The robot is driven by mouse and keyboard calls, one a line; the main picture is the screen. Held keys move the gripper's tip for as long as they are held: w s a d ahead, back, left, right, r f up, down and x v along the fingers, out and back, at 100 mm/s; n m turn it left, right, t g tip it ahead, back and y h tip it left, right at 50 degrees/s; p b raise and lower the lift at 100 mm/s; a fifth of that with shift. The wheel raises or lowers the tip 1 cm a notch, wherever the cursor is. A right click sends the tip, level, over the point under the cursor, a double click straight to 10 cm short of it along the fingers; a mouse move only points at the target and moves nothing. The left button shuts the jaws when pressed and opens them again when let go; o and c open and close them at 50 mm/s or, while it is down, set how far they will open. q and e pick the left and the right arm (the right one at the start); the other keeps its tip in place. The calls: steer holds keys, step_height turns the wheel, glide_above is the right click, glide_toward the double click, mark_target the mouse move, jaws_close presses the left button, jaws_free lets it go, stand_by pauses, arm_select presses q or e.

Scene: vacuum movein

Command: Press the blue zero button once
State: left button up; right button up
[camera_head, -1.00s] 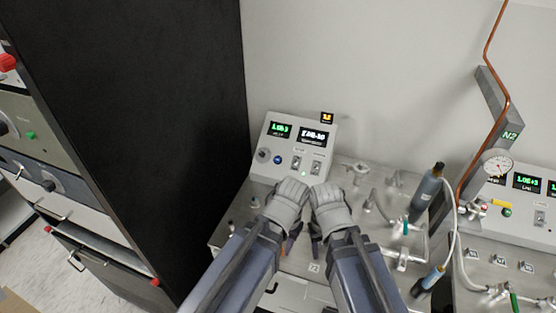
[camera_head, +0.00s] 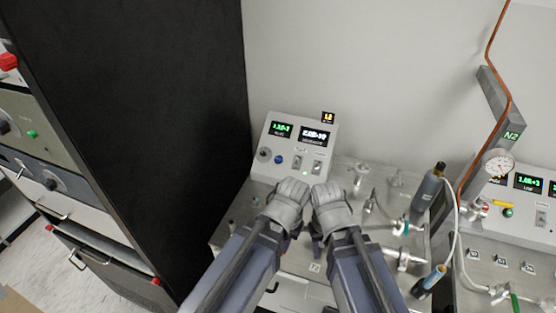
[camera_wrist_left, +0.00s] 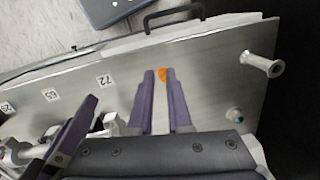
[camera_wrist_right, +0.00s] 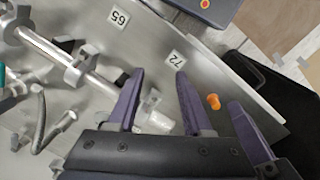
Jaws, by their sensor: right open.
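The blue button (camera_head: 278,160) is on the sloped front of the white control box, between a dark round knob (camera_head: 264,154) and the toggle switches. My left gripper (camera_head: 293,234) and right gripper (camera_head: 317,241) hang side by side over the bench in front of the box, apart from the button. The left wrist view shows the left gripper (camera_wrist_left: 161,76) with a narrow gap between its fingers. The right wrist view shows the right gripper (camera_wrist_right: 160,75) open and empty. The button is in neither wrist view.
The white control box (camera_head: 318,140) stands at the wall beside a tall black cabinet (camera_head: 180,120). Valves, tubes and a dark cylinder (camera_head: 427,190) crowd the bench on the right. A small orange part (camera_wrist_right: 213,101) shows near the fingers in the right wrist view.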

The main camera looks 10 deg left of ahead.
arm_select(q)
jaws_close()
stand_by(1.3)
